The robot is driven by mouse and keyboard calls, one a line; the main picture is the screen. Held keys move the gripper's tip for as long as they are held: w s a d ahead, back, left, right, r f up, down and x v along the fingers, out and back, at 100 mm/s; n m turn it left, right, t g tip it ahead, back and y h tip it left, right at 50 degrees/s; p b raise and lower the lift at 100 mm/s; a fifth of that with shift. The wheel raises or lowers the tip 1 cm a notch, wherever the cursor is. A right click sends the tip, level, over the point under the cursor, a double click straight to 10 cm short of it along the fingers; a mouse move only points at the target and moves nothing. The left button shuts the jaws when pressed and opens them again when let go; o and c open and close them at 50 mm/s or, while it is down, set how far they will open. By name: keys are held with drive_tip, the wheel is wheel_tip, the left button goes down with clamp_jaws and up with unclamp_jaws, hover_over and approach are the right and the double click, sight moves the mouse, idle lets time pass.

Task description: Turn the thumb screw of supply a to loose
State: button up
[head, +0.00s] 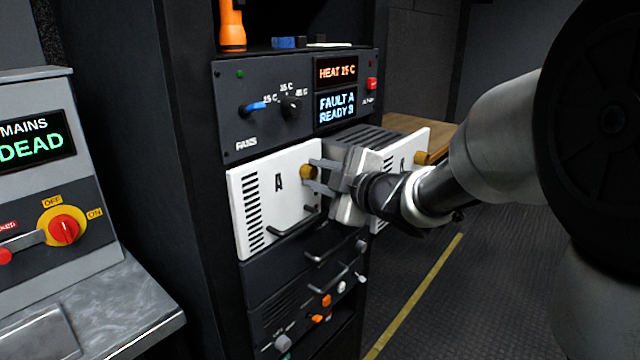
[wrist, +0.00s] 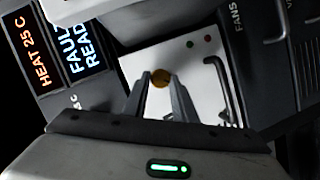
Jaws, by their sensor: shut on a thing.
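Supply A (head: 270,195) is a white-fronted unit in the rack, marked A, with dark vent slots and a dark handle at its lower right. Its brass thumb screw (head: 307,172) sits at the upper right of that front. My gripper (head: 314,174) reaches in from the right and is shut on the thumb screw. In the wrist view the brass screw (wrist: 160,78) shows between the two fingertips (wrist: 160,82), with part of the white front (wrist: 190,62) and its handle around it. The angle of the screw cannot be told.
A second white-fronted unit (head: 408,165) with a brass screw stands out behind my gripper. Above is the fan panel (head: 235,125), with displays reading HEAT and FAULT A READY B. A mains cabinet (head: 50,190) reading DEAD stands at left. Dark floor (head: 480,300) is clear at lower right.

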drive_tip(key=shift+f+n+b, duration=0.4)
drive_tip(key=shift+n+b, duration=0.1)
drive_tip(key=shift+b, duration=0.7)
drive_tip(key=shift+r+n+t+b, duration=0.25)
drive_tip(key=shift+n+t+b, duration=0.05)
drive_tip(key=shift+t+b, duration=0.1)
drive_tip(key=o, duration=1)
drive_tip(key=shift+o, duration=0.2)
drive_tip(key=shift+s, duration=0.1)
drive_tip(key=p+v, duration=0.4)
drive_tip(key=v, duration=1.3)
drive_tip(key=shift+s, duration=0.2)
drive_tip(key=shift+d, duration=0.15)
